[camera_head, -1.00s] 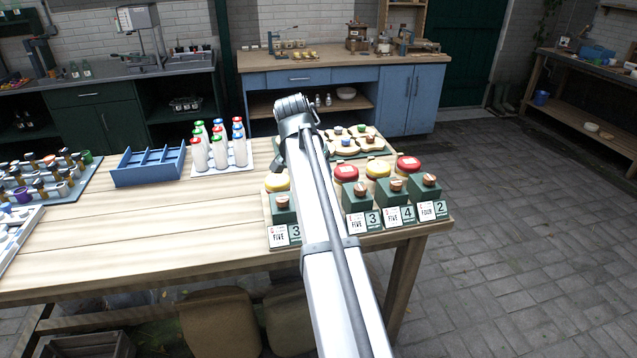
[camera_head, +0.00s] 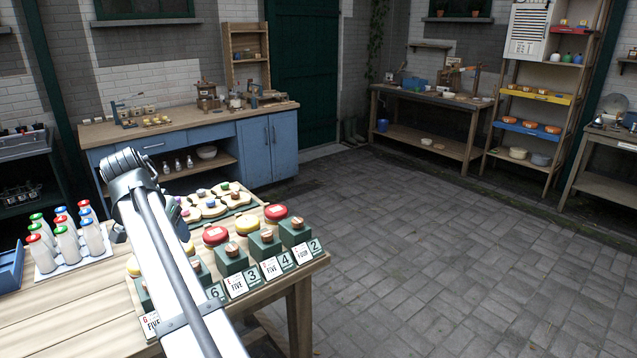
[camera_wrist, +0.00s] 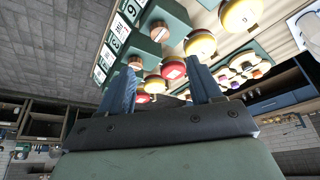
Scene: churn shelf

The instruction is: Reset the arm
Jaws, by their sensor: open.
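My arm reaches out over the wooden table (camera_head: 60,310) in the head view, with its links in front of part of the row of green blocks. In the wrist view my gripper (camera_wrist: 165,88) shows two blue fingers set wide apart, with nothing held between them. Beyond the fingers are green blocks with number cards (camera_wrist: 112,45) and red and yellow round lids. The fingertips appear apart from these things. In the head view the gripper is mostly hidden behind the arm.
Bottles with red, green and blue caps (camera_head: 65,240) stand left of my arm. Green blocks with number cards (camera_head: 265,245) and red lids (camera_head: 276,212) stand close on its right. A blue cabinet bench (camera_head: 270,150) is behind. The paved floor (camera_head: 430,260) at right is clear.

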